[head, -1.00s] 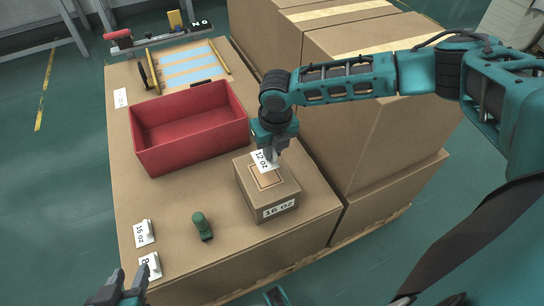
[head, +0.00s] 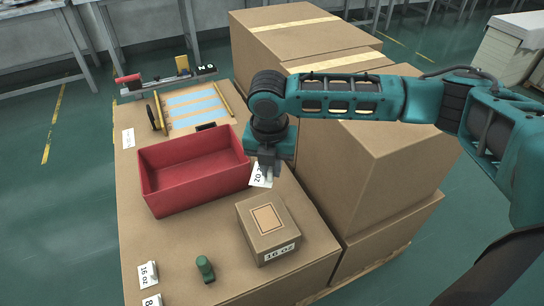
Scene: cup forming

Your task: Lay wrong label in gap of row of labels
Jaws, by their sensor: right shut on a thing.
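My right gripper (head: 266,170) points down, shut on a white label (head: 260,176) with black print ending in "oz"; the number is hard to read. It holds the label behind the small carton (head: 268,228), beside the red bin's right wall. The carton has an empty outlined patch on top and a "16 oz" label (head: 282,252) on its front. At the front left lie a "16 oz" label (head: 148,274) and a label starting with "8" (head: 152,299), cut by the frame's edge. Another white label (head: 129,138) lies at the left edge farther back. My left gripper is out of view.
A red bin (head: 190,192) stands mid-table. A green-handled tool (head: 205,267) stands near the front. A board with blue strips (head: 195,105) lies at the back. Tall cartons (head: 370,170) bound the right. The left strip beside the bin is clear.

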